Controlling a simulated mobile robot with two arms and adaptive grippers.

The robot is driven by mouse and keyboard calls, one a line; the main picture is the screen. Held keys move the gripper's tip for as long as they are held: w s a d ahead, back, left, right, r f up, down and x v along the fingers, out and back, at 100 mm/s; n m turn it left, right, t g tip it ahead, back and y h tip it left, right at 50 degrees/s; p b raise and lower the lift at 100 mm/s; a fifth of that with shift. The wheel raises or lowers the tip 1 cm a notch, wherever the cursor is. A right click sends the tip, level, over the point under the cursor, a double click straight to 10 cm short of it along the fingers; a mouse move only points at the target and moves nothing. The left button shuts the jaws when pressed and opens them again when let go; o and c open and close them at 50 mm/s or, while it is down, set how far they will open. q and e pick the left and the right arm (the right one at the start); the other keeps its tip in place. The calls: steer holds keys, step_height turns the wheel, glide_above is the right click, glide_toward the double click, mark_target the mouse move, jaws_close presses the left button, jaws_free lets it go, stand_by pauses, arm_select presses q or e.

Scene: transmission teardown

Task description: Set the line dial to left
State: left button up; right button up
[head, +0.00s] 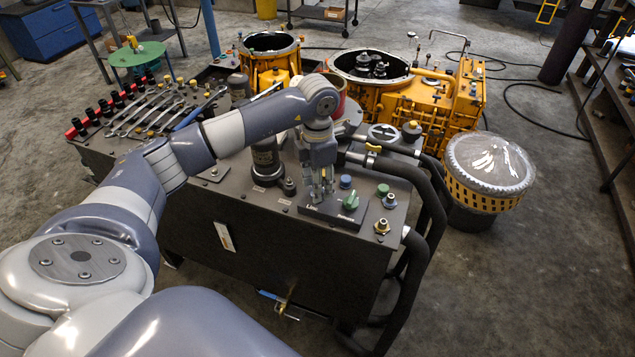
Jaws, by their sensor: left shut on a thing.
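My left gripper (319,196) points down at the dark control plate (335,217) on the front part of the bench top. Its fingers are shut around a small knob at the left end of the plate, by a white label that is too small to read fully. This knob seems to be the line dial; the fingers hide nearly all of it, so its setting cannot be read. A green knob (350,202) stands on the same plate, just right of the gripper and apart from it. My right gripper is not in view.
Blue (345,181) and green (383,189) caps and brass fittings (381,227) stand close right of the gripper. Thick black hoses (405,175) bend over the bench's right end. Wrenches (150,110) lie at the left. Yellow housings (400,95) stand behind.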

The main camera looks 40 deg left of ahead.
arm_select(q)
steer(key=o, duration=1.1)
steer(key=shift+c, duration=0.2)
steer(key=shift+r, duration=0.1)
step_height(320, 180, up, 12)
